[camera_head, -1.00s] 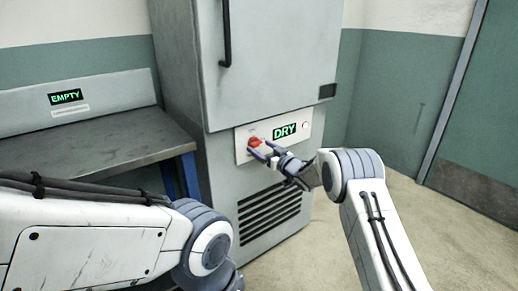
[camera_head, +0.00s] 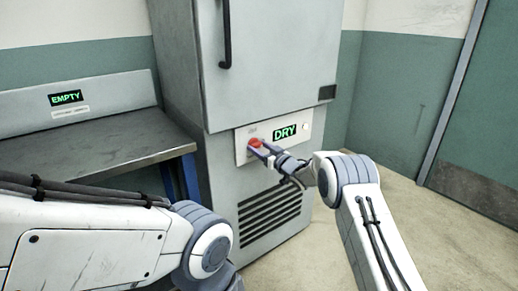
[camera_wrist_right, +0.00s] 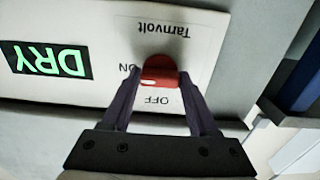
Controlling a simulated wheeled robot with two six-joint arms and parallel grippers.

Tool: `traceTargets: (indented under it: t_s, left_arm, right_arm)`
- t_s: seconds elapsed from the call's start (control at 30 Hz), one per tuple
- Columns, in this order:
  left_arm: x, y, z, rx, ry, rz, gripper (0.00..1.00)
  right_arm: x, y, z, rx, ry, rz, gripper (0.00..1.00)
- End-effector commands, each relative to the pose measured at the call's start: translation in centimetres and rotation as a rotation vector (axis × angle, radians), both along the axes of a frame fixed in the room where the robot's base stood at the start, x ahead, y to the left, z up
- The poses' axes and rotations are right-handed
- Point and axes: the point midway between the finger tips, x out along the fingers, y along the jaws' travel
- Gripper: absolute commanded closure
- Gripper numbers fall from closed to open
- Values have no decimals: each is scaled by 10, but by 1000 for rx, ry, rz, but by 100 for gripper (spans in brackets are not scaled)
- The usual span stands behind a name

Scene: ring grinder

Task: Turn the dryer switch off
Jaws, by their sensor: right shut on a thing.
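The dryer (camera_head: 270,60) is a tall grey cabinet with a white control panel (camera_head: 241,155). The red dryer switch (camera_head: 255,142) is at the panel's left, beside a green lit display (camera_head: 285,132) reading DRY. In the right wrist view the panel appears upside down, with the red switch (camera_wrist_right: 160,66) beside the words ON and OFF. A pale mark shows on the switch, but its exact setting is hard to tell. My right gripper (camera_wrist_right: 161,76) is shut on the switch, one finger on each side. It also shows in the head view (camera_head: 257,149). My left gripper is out of view.
A grey metal bench (camera_head: 105,150) with a sign reading EMPTY (camera_head: 65,98) stands left of the dryer. A vent grille (camera_head: 268,215) is below the panel. Bare floor (camera_head: 400,215) lies to the right, before a green door (camera_head: 485,120).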

Motion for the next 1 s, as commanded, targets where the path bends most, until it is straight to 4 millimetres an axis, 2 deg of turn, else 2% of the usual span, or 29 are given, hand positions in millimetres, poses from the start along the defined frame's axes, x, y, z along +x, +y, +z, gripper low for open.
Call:
traceTargets:
  t_s: [0.37,1.0]
  left_arm:
    - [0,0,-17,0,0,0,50]
    - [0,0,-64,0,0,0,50]
  right_arm:
    - [0,0,-2,-164,-120,1,96]
    - [0,0,-3,-652,-477,0,96]
